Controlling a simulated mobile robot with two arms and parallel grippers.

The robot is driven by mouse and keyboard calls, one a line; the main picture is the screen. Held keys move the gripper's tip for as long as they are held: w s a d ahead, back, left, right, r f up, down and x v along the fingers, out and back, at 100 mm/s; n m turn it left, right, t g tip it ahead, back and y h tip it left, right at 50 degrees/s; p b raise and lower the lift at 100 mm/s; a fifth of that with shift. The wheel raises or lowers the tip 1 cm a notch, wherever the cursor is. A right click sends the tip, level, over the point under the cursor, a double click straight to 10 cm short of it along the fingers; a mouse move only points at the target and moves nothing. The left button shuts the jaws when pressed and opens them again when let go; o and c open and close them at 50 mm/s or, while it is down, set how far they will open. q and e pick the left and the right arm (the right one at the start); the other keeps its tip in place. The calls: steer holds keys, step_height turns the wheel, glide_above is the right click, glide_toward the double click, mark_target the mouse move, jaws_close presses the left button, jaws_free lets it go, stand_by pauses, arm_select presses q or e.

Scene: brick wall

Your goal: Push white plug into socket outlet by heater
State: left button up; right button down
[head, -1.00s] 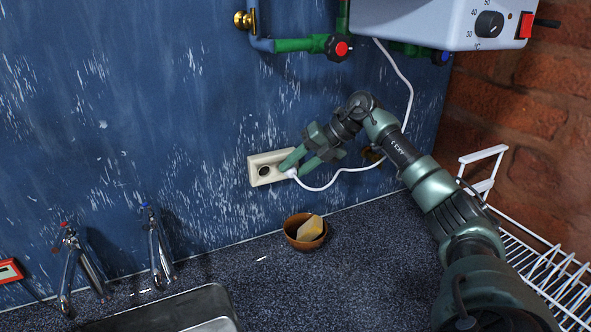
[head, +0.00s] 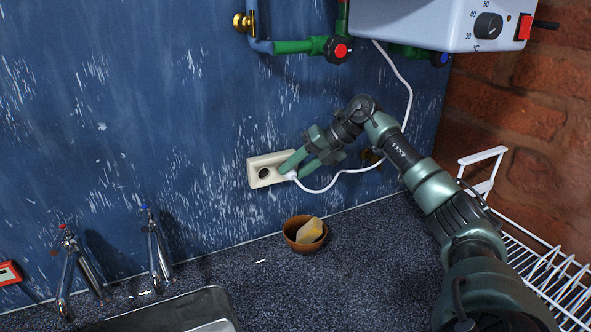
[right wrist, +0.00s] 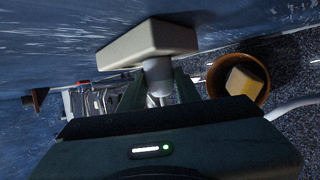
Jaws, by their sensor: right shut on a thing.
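The white plug (head: 291,175) is between the fingers of my right gripper (head: 289,170), at the right part of the cream socket outlet (head: 257,181) on the blue wall. My right gripper is shut on the plug. In the right wrist view the plug (right wrist: 158,76) meets the face of the outlet (right wrist: 148,43) and looks in line with it. How deep it sits cannot be told. An open round hole shows in the outlet's left part. The white cord (head: 345,171) runs from the plug up to the white heater (head: 430,22). My left gripper is not in view.
A brown bowl (head: 291,239) with a yellowish block stands on the speckled counter below the outlet. It also shows in the right wrist view (right wrist: 262,69). Two taps and a sink (head: 185,311) are at left; a white wire rack (head: 545,262) is at right.

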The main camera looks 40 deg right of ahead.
steer(key=shift+w+a+r+p, duration=0.15)
steer(key=shift+w+r+p, duration=0.1)
steer(key=shift+p, duration=0.1)
steer(key=c, duration=1)
jaws_free()
steer(key=shift+o, duration=0.4)
steer(key=shift+w+a, duration=0.1)
steer(key=shift+a, duration=0.2)
steer(key=shift+s+d, duration=0.25)
steer(key=shift+d, duration=0.15)
steer(key=b+v, duration=0.1)
steer(key=v, duration=0.6)
steer(key=shift+b, duration=0.35)
steer(key=shift+r, duration=0.1)
